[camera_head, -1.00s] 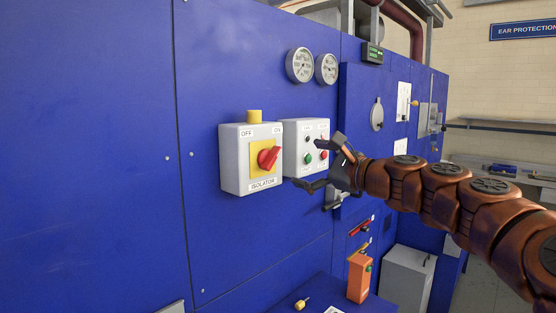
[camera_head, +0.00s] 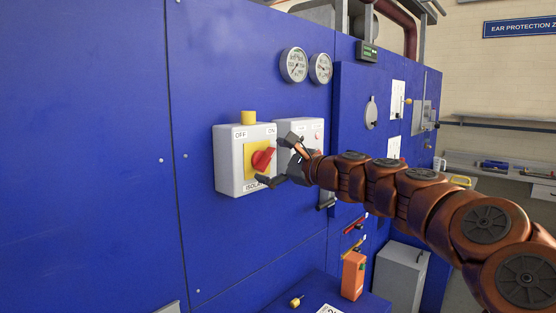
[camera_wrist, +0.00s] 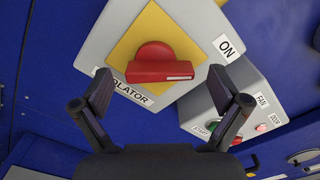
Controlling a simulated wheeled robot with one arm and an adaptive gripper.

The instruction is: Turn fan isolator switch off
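The isolator box (camera_head: 228,160) is a light grey box on the blue machine panel, labelled OFF at its upper left, ON at its upper right and ISOLATOR below. Its red rotary switch (camera_head: 262,158) sits on a yellow plate, with the handle tilted up toward ON. In the wrist view the red switch (camera_wrist: 158,66) lies just ahead of the fingers and centred between them. My gripper (camera_head: 277,161) is open and empty, just right of the switch. The fingers stand on either side of the switch, apart from it. The gripper hides part of the ISOLATOR label.
A second grey box (camera_head: 310,127) with start and other buttons is right beside the isolator, partly behind my gripper; its FAN label shows in the wrist view. Two round gauges (camera_head: 307,67) are above. An orange box (camera_head: 353,275) stands below. The panel left of the isolator is clear.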

